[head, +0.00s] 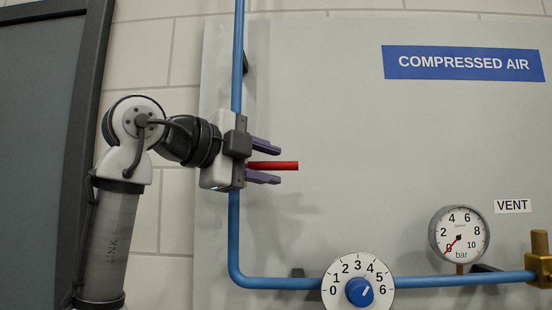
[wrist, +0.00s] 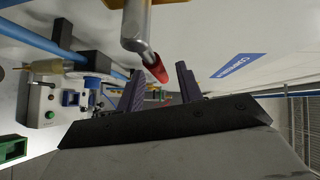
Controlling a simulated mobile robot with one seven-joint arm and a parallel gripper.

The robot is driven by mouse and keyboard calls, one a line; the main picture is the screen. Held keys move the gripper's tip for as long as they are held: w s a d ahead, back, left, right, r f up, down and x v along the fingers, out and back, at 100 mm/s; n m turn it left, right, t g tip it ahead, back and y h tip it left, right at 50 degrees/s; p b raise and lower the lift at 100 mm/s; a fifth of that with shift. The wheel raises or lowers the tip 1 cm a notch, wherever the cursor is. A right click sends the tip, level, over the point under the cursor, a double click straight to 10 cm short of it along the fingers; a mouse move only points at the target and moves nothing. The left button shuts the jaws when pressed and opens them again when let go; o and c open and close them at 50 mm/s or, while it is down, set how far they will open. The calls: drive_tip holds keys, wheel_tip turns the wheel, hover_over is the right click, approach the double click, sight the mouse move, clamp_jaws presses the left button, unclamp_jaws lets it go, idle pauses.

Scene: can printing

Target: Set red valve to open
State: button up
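The red valve handle (head: 280,165) sticks out horizontally to the right, across the vertical blue pipe (head: 235,225). The valve body is hidden behind my gripper (head: 281,166) in the head view. The purple fingers are open, one above and one below the handle in that view, with gaps visible. In the wrist view the handle is a metal lever with a red grip (wrist: 155,67). Its end shows between the spread fingertips of my gripper (wrist: 161,67), and I see no clear contact.
The pipe bends right along the grey panel (head: 350,130) to a numbered dial with a blue knob (head: 359,292). A pressure gauge (head: 459,235) reads about 0, left of a brass fitting (head: 540,258). A dark frame (head: 90,110) stands at left. Panel space right of the handle is clear.

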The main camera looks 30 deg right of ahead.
drive_tip(key=shift+w+d+f, duration=0.15)
drive_tip(key=shift+d, duration=1)
clamp_jaws()
